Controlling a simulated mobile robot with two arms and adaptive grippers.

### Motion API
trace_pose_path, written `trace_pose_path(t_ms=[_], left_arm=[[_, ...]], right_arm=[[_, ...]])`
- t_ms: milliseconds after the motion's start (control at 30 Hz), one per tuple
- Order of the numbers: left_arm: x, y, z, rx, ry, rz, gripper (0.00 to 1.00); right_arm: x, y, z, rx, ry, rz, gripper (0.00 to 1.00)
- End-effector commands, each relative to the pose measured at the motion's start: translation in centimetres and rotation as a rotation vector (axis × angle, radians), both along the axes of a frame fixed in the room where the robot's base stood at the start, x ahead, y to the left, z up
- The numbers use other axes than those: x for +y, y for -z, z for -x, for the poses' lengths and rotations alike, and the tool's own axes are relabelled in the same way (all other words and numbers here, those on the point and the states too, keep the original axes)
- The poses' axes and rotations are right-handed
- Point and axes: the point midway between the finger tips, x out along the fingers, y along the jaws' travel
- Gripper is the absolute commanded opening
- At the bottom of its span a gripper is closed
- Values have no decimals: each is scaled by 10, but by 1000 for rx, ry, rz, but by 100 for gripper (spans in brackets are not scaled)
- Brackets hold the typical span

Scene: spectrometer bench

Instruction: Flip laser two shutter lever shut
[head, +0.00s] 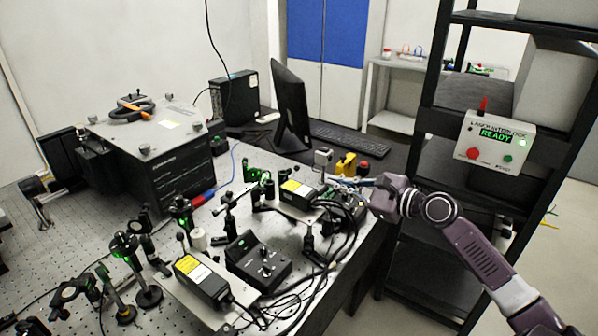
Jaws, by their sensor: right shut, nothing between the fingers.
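Two dark laser housings with yellow-and-white labels stand on the bench: a near one (203,281) and a far one (299,192). I cannot read which is laser two. My right gripper (345,182) comes in from the right, just past the right end of the far housing. Its fingers are closed, point left and hold nothing. The shutter lever is too small to tell apart among the parts near the fingertips, and I cannot tell whether they touch it. My left gripper is not in view.
A control box (259,263) with knobs sits between the housings, with loose black cables (325,267) to its right. Posts and optical mounts crowd the perforated bench (50,262). A monitor (291,106) stands behind. A black rack (434,240) with a READY panel (494,139) is at right.

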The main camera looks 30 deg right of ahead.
Motion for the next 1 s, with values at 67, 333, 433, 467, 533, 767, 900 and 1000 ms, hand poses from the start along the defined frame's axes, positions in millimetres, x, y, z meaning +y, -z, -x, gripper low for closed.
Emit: trace_pose_path(t_ms=[67, 333, 433, 467, 533, 767, 900, 1000], left_arm=[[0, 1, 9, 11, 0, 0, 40], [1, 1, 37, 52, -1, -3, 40], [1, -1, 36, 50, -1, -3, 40], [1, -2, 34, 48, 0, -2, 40], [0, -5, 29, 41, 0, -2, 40], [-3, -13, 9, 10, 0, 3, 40], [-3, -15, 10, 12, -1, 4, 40], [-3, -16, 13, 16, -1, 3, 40]], right_arm=[[0, 0, 0, 0, 0, 1, 0], [1, 0, -4, -1, 1, 0, 0], [3, 1, -14, -3, 1, -1, 0], [4, 2, -17, -1, 0, 0, 0], [7, 3, -28, -2, 1, 2, 0], [16, 10, -62, -2, 1, -1, 0], [21, 14, -79, -2, 1, -1, 0], [24, 16, -87, -2, 1, -1, 0]])
